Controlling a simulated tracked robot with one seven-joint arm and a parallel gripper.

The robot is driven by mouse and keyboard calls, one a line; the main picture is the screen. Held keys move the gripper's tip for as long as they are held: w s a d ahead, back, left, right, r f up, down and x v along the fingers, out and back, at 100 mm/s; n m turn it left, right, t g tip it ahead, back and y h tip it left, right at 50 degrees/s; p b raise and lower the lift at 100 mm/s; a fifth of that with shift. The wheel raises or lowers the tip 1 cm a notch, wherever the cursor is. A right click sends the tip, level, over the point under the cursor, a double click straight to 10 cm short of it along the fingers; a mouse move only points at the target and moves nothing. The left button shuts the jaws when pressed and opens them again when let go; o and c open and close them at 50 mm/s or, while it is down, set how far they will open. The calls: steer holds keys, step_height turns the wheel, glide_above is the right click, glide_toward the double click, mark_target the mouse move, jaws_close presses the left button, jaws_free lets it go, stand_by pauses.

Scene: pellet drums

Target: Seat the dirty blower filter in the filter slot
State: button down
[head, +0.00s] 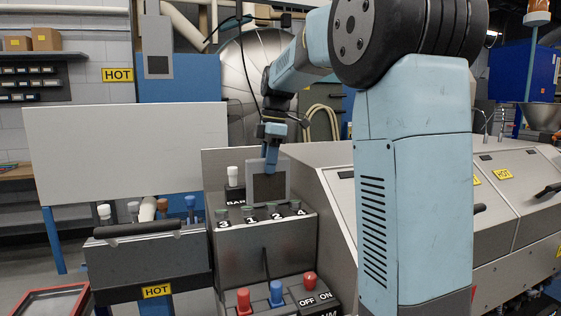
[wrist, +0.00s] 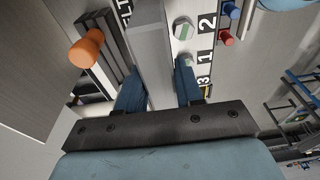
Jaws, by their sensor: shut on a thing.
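My gripper (head: 271,157) is shut on the dirty blower filter (head: 268,189), a thin grey-framed panel with a dark face. The filter hangs upright above the console, behind the row of numbered positions. In the wrist view my two blue fingers (wrist: 158,88) flank the filter (wrist: 150,45), which shows as a grey edge. Just left of it is a dark, railed fixture (wrist: 104,42) beside partly hidden lettering ending in "LT". I cannot tell for sure that this is the filter slot. The filter's lower end and any contact with the console are unclear.
The console (head: 270,239) carries numbered positions, with red (head: 243,299) and blue (head: 276,291) knobs lower in front. An orange knob (wrist: 86,47) stands close left of the fixture. A "HOT" bin (head: 150,256) stands left. A large pale panel (head: 125,150) rises behind it.

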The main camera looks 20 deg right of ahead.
steer(key=c, duration=0.7)
jaws_free()
steer(key=shift+c, duration=0.2)
